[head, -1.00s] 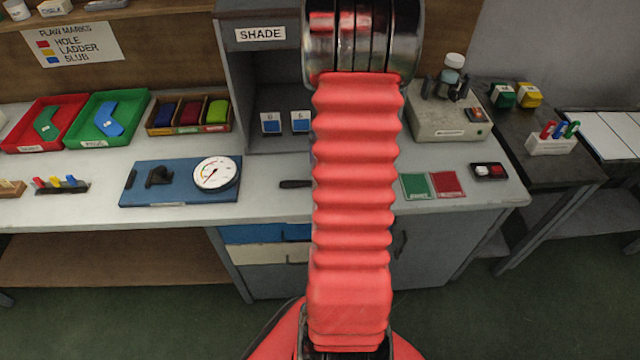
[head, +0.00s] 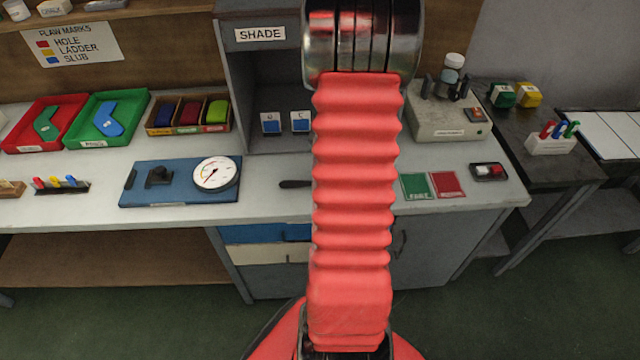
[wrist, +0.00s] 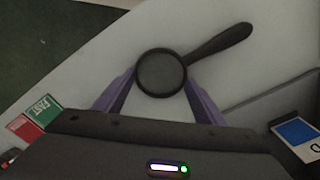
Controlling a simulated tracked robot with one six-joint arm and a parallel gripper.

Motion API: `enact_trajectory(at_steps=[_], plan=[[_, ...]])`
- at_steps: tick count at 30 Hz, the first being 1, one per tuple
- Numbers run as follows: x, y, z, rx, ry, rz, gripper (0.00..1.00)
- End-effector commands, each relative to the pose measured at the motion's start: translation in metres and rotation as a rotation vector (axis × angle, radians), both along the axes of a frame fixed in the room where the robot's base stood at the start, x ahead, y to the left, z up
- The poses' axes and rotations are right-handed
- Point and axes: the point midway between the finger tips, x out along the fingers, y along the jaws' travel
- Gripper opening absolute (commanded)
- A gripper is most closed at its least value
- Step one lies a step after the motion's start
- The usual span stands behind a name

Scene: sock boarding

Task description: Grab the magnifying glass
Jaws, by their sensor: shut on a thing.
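The magnifying glass (wrist: 163,70) lies on the pale worktop, its round dark-rimmed lens close to me and its black handle pointing to the upper right in the wrist view. My gripper (wrist: 160,86) has its two purple fingers against the opposite sides of the lens rim and is shut on it. In the head view only the dark handle of the magnifying glass (head: 295,184) shows, left of my red arm. The arm hides the lens and my gripper there.
Green and red cards (head: 432,186) lie right of my arm. A blue board with a dial gauge (head: 214,174) lies to the left. The grey shade booth (head: 236,90) stands behind, with small blue-marked cards (head: 271,123) inside. The worktop's front edge is close.

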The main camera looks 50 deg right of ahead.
Motion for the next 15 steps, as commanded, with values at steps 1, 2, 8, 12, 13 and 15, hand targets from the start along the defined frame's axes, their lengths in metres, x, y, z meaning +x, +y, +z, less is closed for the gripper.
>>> enact_trajectory(at_steps=[1,2,8,12,13,15], plan=[[0.000,0.000,0.000,0.000,0.000,0.000,0.40],[0.000,0.000,0.000,0.000,0.000,0.000,0.40],[0.000,0.000,0.001,0.000,0.000,0.000,0.40],[0.001,0.000,0.010,-0.002,-0.001,0.000,0.40],[0.001,-0.001,0.013,-0.003,-0.002,0.000,0.40],[0.001,0.000,0.021,-0.002,-0.002,0.000,0.40]])
